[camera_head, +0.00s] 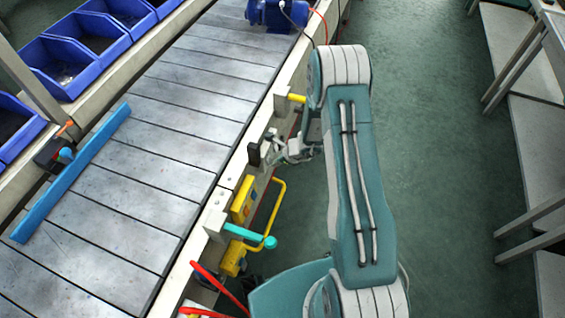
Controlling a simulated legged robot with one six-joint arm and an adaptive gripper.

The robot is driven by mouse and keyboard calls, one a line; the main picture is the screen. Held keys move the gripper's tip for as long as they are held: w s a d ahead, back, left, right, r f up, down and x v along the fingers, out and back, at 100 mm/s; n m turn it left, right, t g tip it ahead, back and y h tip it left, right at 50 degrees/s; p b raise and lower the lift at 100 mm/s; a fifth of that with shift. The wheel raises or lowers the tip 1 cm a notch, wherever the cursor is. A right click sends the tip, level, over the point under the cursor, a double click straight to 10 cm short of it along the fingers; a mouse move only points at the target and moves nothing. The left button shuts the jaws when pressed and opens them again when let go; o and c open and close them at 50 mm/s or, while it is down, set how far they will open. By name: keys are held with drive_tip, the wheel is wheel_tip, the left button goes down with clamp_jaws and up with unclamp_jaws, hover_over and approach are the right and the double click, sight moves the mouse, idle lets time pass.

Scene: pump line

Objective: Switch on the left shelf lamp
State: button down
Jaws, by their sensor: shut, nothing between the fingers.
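I cannot make out any shelf lamp in this view. My gripper (277,153) is small in the picture, at the conveyor's right edge and left of my teal arm. It is shut and empty. Its fingers point left toward a small black block (254,154) on the edge rail; I cannot tell whether they touch it. Part of the gripper is hidden among its own links and beside the arm.
The slatted conveyor (165,140) carries a blue bar (72,172) and a blue motor (277,14). Blue bins (62,65) line its left side. A yellow bent handle (277,215) and a teal lever (247,235) stick out from its right side. Green floor (440,150) is free.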

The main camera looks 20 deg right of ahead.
idle(0.3)
drive_tip(key=shift+w+a+f+t+y, duration=0.2)
drive_tip(key=shift+t+y, duration=0.25)
drive_tip(key=shift+y, duration=0.15)
drive_tip(key=shift+w+a+f+t+y, duration=0.1)
drive_tip(key=shift+f+t+y, duration=0.1)
drive_tip(key=shift+t+y, duration=0.35)
drive_tip(key=shift+r, duration=0.2)
